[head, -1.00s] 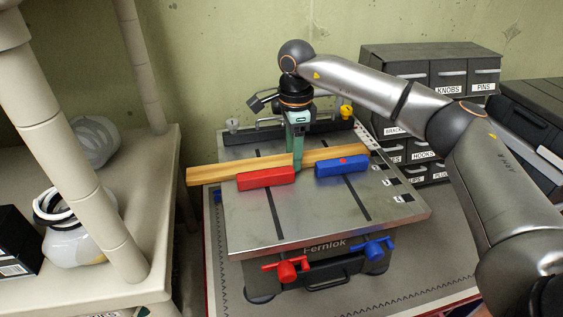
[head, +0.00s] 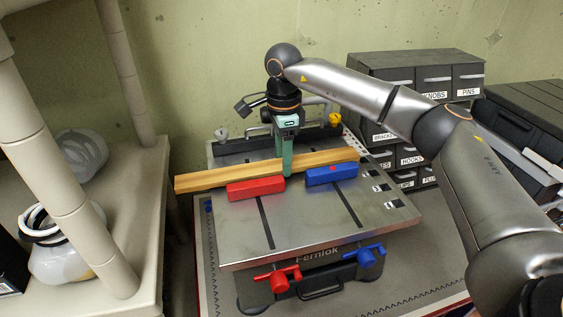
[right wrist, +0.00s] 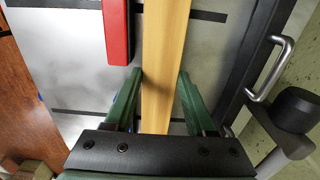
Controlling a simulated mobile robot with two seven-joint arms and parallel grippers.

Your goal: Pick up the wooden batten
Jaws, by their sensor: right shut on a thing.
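The wooden batten (head: 215,178) is a long, light-brown strip lying across the steel bench top behind a red block (head: 256,189) and a blue block (head: 332,175). Its left end sticks out past the bench top. My right gripper (head: 286,172) points down at the batten's middle, between the two blocks, and is shut on it. In the right wrist view, its green fingers (right wrist: 160,85) stand on either side of the batten (right wrist: 165,40). I cannot tell whether the batten touches the bench top. My left gripper is not in view.
The bench (head: 300,222) has red (head: 278,278) and blue (head: 369,255) handles in front. A dark rail (head: 245,143) runs behind the batten. Drawer units (head: 420,75) stand at the right. A beige shelf (head: 135,230) with jars stands at the left, near the batten's end.

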